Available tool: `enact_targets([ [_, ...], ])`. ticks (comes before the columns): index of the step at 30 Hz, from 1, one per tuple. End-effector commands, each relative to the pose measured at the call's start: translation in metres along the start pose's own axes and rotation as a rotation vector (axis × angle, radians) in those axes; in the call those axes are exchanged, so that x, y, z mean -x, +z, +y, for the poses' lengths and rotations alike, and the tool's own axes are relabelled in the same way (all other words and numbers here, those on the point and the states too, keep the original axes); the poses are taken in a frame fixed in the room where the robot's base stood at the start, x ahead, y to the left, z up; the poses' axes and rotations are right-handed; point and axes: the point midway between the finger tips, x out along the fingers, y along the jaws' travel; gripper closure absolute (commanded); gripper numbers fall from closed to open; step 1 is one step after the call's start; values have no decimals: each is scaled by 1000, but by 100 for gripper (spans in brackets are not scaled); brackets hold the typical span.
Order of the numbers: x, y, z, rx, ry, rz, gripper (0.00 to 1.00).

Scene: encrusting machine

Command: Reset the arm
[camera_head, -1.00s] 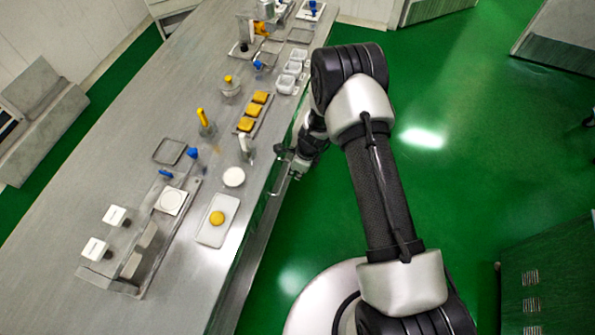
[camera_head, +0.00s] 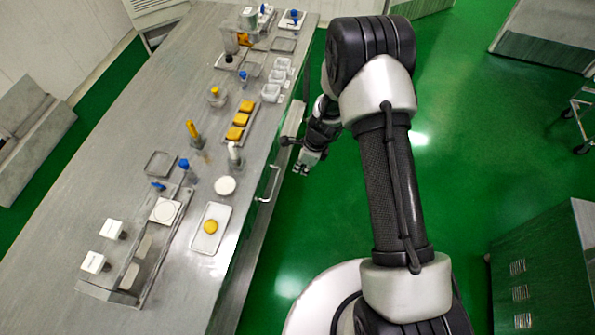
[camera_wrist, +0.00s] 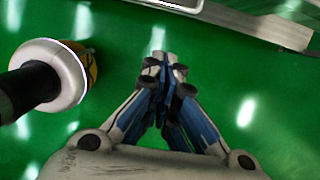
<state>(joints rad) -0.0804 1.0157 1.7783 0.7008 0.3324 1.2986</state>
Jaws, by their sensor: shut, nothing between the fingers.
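My gripper (camera_head: 301,169) hangs beside the right edge of the long steel table, over the green floor, in the head view. In the wrist view my gripper (camera_wrist: 163,62) has its fingers together, with nothing between them. My arm rises from the base at the bottom and bends over at the top of the head view. The gripper is apart from the table and touches nothing that I can see.
The steel table (camera_head: 130,135) carries a white tray with a yellow piece (camera_head: 210,227), yellow blocks (camera_head: 240,119) and white containers (camera_head: 271,92). A door handle (camera_head: 270,184) sticks out from its side. A green cabinet (camera_head: 540,265) stands at lower right. The floor between is clear.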

Motion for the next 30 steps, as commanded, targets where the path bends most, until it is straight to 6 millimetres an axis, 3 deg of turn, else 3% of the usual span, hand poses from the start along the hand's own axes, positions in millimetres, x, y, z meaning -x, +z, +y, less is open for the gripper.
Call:
enact_targets([
  [3, 10, 0, 0, 1, 0, 1, 100],
  [13, 15, 1, 0, 8, -2, -1, 100],
  [16, 34, 6, -3, 63, -13, -10, 100],
  [20, 89, 19, -6, 235, -45, -28, 100],
  [23, 143, 27, 1, 416, -75, -33, 100],
  [30, 256, 25, 42, 853, -143, 5, 100],
])
